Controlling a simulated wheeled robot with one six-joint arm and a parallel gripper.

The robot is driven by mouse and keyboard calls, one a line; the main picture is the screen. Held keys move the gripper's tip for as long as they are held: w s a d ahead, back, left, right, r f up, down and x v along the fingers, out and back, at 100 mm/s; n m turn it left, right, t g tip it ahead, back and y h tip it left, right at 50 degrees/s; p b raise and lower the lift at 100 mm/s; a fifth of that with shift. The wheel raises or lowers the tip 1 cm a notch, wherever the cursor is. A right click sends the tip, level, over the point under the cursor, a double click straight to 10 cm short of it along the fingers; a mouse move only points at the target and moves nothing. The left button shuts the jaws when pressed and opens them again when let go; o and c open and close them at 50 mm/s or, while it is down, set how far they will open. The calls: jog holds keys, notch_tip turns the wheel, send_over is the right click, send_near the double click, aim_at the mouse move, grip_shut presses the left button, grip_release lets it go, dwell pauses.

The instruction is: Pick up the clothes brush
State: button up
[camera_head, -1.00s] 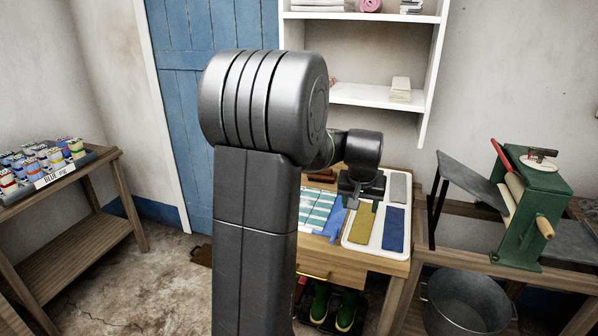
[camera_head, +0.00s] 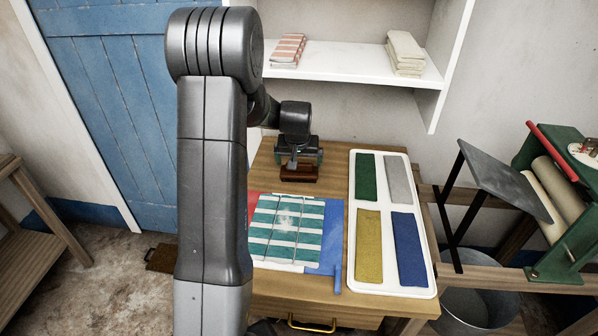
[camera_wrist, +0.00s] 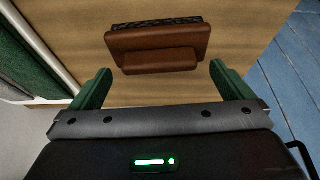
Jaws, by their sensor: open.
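The clothes brush (camera_head: 299,173) is a brown block lying on the wooden table near its back edge. In the wrist view the brush (camera_wrist: 158,42) shows a reddish-brown body with a raised grip and a strip of dark bristles along its far side. My gripper (camera_head: 300,158) is over the brush in the head view and partly covers it. In the wrist view my gripper (camera_wrist: 160,75) is open, with its two green fingers spread wide. The brush lies just ahead of and between the finger tips, with nothing held. The exact height gap cannot be told.
A white tray (camera_head: 353,270) with green, grey, yellow and blue pads stands right of the brush. A striped folded cloth (camera_head: 288,232) lies on a red and blue mat in front. A shelf (camera_head: 340,68) hangs behind; a green mangle (camera_head: 560,240) is at right.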

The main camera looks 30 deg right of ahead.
aim_at(299, 173)
jog(key=shift+w+d+f, duration=0.1)
jog(key=shift+f, duration=0.45)
jog(key=shift+c, duration=0.4)
jog(key=c, duration=1.3)
jog(key=shift+o, duration=0.2)
jog(key=shift+r, duration=0.15)
jog(key=shift+r, duration=0.2)
notch_tip(299, 173, up, 7)
jog(key=s+a+b, duration=0.3)
jog(key=s+a, duration=1)
jog(key=s, duration=0.2)
jog(key=shift+s+f, duration=0.15)
jog(key=shift+f, duration=0.2)
